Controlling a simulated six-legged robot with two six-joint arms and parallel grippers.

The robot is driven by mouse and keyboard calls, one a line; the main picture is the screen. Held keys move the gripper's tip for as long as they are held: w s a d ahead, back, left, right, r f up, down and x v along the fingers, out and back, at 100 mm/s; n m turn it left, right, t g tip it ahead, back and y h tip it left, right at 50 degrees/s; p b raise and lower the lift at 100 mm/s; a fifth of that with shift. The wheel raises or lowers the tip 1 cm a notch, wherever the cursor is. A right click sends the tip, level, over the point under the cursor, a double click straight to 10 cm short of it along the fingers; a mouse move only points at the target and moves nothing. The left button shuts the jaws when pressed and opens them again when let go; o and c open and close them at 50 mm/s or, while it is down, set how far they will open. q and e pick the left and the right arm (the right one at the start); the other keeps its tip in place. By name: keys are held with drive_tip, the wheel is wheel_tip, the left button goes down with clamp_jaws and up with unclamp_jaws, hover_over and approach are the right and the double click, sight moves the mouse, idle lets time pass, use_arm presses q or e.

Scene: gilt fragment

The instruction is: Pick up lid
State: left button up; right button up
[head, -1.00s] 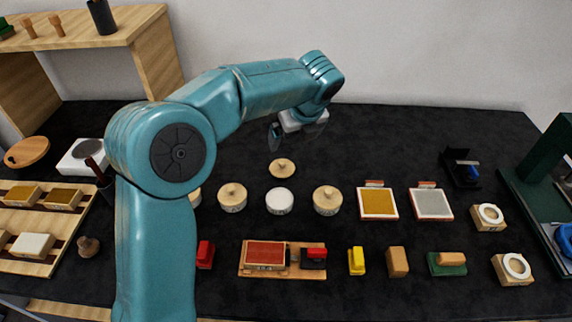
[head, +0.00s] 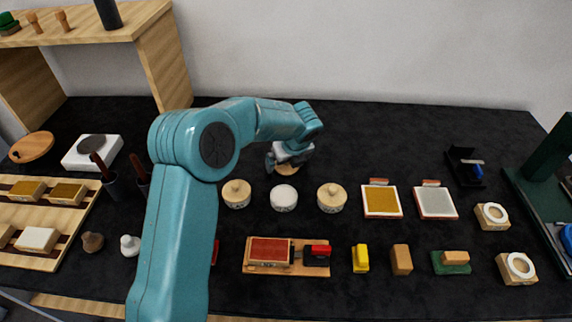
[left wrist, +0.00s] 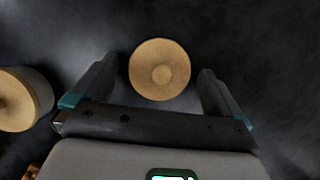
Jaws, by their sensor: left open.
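The lid (head: 289,172) is a round, light wooden disc with a small knob. It lies on the dark table behind an uncovered jar with white contents (head: 284,198). My left gripper (head: 287,160) is over the lid and partly hides it in the head view. In the left wrist view the lid (left wrist: 160,69) shows from above, between the tips of the two open fingers, with a gap on either side. The height of the fingers above the table is hard to tell. My right gripper is not in view.
Wooden-lidded jars stand at the left (head: 236,194) and right (head: 331,198) of the uncovered jar. One wooden-topped jar (left wrist: 20,100) is close to the left finger in the wrist view. The table behind the lid is clear.

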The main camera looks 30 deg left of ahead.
use_arm(q)
drive_tip(key=shift+d, duration=0.1)
drive_tip(key=c, duration=1)
drive_tip(key=shift+r, duration=0.15)
